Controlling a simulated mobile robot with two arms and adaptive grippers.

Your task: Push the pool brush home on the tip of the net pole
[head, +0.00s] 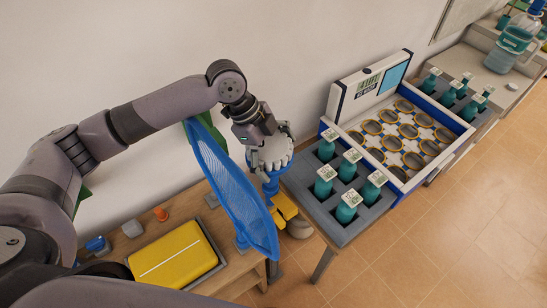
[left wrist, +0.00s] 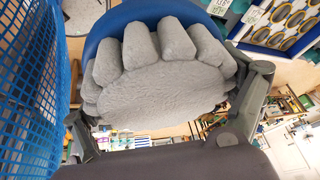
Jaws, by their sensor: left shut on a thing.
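My left gripper (head: 272,143) is shut on the pool brush (head: 269,158), above the right end of the wooden table. The brush has grey tufts on top and a blue part (head: 271,185) pointing down. In the left wrist view the brush (left wrist: 160,85) fills the space between the fingers of my left gripper (left wrist: 172,105), tufts toward the camera. A blue mesh net (head: 232,185) stands tilted just left of the brush, and its mesh (left wrist: 35,75) shows at the left of the wrist view. I cannot make out the pole tip or whether the brush touches it. My right gripper is not in view.
A yellow case (head: 172,258) lies on the wooden table (head: 210,284). A yellow object (head: 284,207) sits below the brush. To the right, a grey rack (head: 343,236) holds several teal bottles, beside a blue-and-white crate (head: 470,139). The tiled floor at lower right is clear.

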